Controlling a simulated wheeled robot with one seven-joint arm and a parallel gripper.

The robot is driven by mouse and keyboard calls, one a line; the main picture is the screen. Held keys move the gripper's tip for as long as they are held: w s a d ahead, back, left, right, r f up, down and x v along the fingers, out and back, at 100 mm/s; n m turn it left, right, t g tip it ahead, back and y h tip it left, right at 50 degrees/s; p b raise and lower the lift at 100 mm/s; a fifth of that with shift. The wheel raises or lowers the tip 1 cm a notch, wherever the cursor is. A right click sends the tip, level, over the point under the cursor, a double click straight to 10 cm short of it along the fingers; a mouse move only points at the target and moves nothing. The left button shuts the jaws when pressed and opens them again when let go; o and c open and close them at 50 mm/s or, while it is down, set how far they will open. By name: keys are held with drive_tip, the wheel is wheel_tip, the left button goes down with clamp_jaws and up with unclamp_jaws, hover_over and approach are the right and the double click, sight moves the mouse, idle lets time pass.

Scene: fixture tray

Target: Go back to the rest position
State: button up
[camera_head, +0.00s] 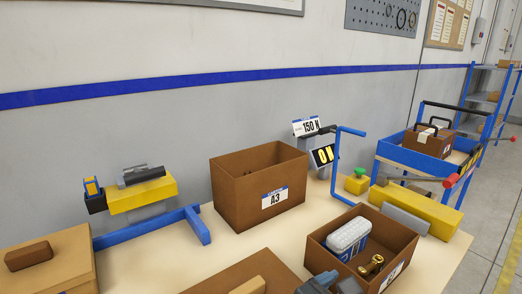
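A dark grey part (322,283) with two blocky ends shows at the bottom edge, beside the front of the open brown box. It is cut off by the frame. It may be my gripper, but I cannot make out fingertips or anything between them. No other part of my arm shows clearly. I cannot tell whether it touches the box or the brown board (225,284) to its left.
The open box (401,255) holds a white-lidded container (348,238) and a brass piece (371,266). A tall A3 box (235,197), force gauge (323,156) with blue lever, blue stand (150,228) and yellow block (425,210) occupy the table. A blue cart (418,152) stands behind, right.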

drive_tip(key=s+d+f+y, duration=0.1)
drive_tip(key=d+f, duration=0.1)
drive_tip(key=s+d+f+m+t+y, duration=0.1)
drive_tip(key=d+f, duration=0.1)
drive_tip(key=f, duration=0.1)
drive_tip(key=s+d+f+t+y, duration=0.1)
drive_tip(key=d+f, duration=0.1)
drive_tip(key=f, duration=0.1)
drive_tip(key=shift+s+d+f+m, duration=0.1)
drive_tip(key=shift+s+f+m, duration=0.05)
drive_tip(key=shift+s+m, duration=0.2)
drive_tip(key=s+d+f+m+y, duration=0.2)
drive_tip(key=s+f+m+y, duration=0.3)
drive_tip(key=s, duration=0.5)
drive_tip(key=s+r+m+t+y, duration=0.25)
drive_tip(key=s+m, duration=0.45)
drive_tip(key=s, duration=0.4)
drive_tip(key=s+a+r+m+t, duration=0.1)
drive_tip(key=s+r+m, duration=0.8)
drive_tip(key=r+m, duration=0.1)
drive_tip(key=shift+m, duration=0.65)
